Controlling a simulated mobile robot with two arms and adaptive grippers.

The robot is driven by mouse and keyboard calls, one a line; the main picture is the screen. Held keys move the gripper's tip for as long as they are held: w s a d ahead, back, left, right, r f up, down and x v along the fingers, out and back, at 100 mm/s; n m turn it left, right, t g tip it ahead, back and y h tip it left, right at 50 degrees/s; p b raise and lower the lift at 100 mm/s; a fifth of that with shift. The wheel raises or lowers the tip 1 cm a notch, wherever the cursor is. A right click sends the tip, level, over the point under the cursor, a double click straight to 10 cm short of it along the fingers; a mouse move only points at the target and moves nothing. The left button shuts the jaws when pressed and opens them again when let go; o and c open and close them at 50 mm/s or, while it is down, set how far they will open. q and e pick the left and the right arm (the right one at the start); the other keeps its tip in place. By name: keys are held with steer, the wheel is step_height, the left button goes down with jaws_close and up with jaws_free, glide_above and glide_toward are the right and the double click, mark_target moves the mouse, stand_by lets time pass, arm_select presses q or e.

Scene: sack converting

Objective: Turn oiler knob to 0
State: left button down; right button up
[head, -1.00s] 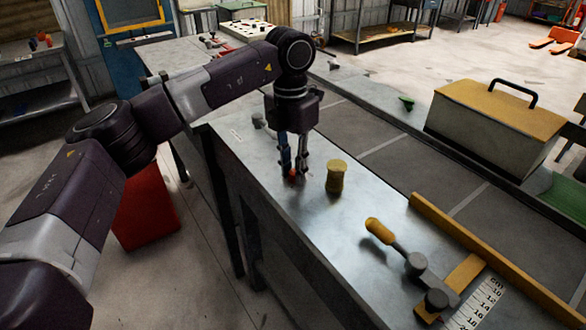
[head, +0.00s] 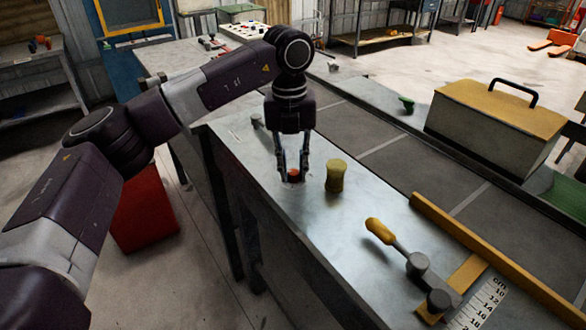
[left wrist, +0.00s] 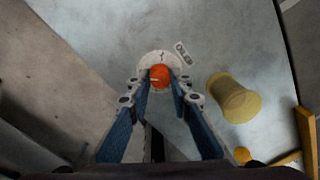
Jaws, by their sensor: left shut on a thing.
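The oiler knob is a small orange-red round knob (head: 294,175) on the metal bench top. In the left wrist view the orange knob (left wrist: 160,74) sits on a pale round dial plate (left wrist: 150,57), with a light pointer line on its face. A small label with markings (left wrist: 183,53) lies beside the dial; I cannot read the numbers surely. My left gripper (head: 293,179) points straight down with its fingers on both sides of the knob, shut on it. The fingertips (left wrist: 160,84) partly hide the dial. My right gripper is not in view.
A yellow spool-shaped post (head: 335,176) stands close right of the knob. A yellow-handled lever (head: 381,231), a yellow rail (head: 480,250) and a ruler scale (head: 485,305) lie nearer on the bench. A lidded box (head: 490,120) with a black handle stands at right.

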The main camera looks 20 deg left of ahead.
mark_target(291, 172)
arm_select(q)
steer(key=shift+w+r, duration=0.15)
steer(key=shift+r, duration=0.1)
steer(key=c, duration=2.1)
jaws_free()
steer(key=o, duration=0.4)
steer(key=shift+f, duration=0.15)
steer(key=shift+c, duration=0.2)
step_height(291, 172, up, 12)
steer(key=shift+a, duration=0.25)
steer(key=shift+s, duration=0.2)
